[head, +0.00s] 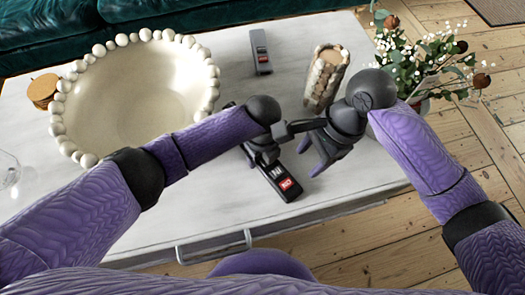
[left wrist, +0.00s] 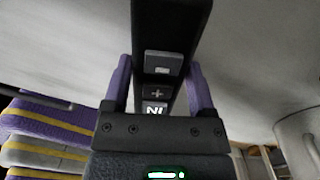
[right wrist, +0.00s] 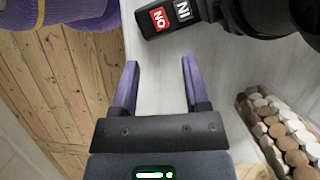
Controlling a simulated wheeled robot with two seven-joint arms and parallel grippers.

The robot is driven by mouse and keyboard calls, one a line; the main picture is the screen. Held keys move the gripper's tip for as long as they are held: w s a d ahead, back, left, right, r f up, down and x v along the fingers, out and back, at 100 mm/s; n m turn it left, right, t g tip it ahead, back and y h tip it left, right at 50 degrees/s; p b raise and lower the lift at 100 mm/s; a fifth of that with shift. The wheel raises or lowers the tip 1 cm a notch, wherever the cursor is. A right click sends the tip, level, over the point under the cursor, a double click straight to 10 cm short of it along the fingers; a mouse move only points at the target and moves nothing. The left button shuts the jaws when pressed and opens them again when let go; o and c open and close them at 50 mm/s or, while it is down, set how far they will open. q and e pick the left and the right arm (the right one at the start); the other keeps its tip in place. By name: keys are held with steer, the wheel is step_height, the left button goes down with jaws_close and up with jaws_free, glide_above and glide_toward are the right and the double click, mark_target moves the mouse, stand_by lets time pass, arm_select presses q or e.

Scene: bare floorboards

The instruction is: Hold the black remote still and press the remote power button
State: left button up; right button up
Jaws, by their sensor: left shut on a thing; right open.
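The black remote (head: 274,174) lies on the pale table with its red ON button (head: 286,184) at the end nearest me. My left gripper (head: 262,157) is shut on the remote, and the left wrist view shows its fingers on both sides of the remote (left wrist: 172,30). My left gripper hides the far part of the remote in the head view. My right gripper (head: 308,161) is open and empty, just right of the remote. In the right wrist view the red button (right wrist: 160,18) shows beyond the open fingertips (right wrist: 160,64), apart from them.
A second remote (head: 261,52) lies at the back of the white table (head: 350,175). A large beaded bowl (head: 140,90) stands at left, beside round coasters (head: 43,90).

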jaws_close()
stand_by(1.7)
